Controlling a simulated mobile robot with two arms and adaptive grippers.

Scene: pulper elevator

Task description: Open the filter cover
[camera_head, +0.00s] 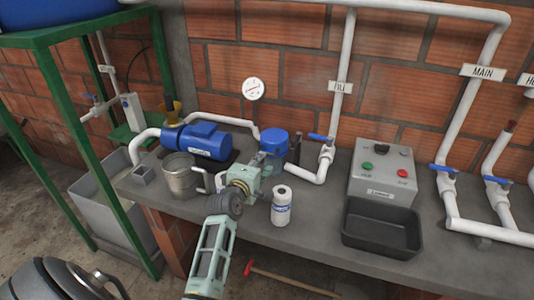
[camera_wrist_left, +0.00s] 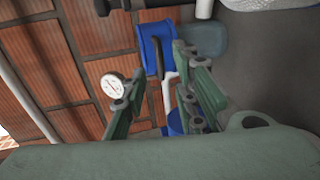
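In the left wrist view the fingers of the left gripper (camera_wrist_left: 163,92) are spread apart with nothing held. My right gripper is not in view.
A blue-handled valve (camera_head: 325,150) is right of the filter. Farther right are a control box (camera_head: 382,172) and black tray (camera_head: 382,230).

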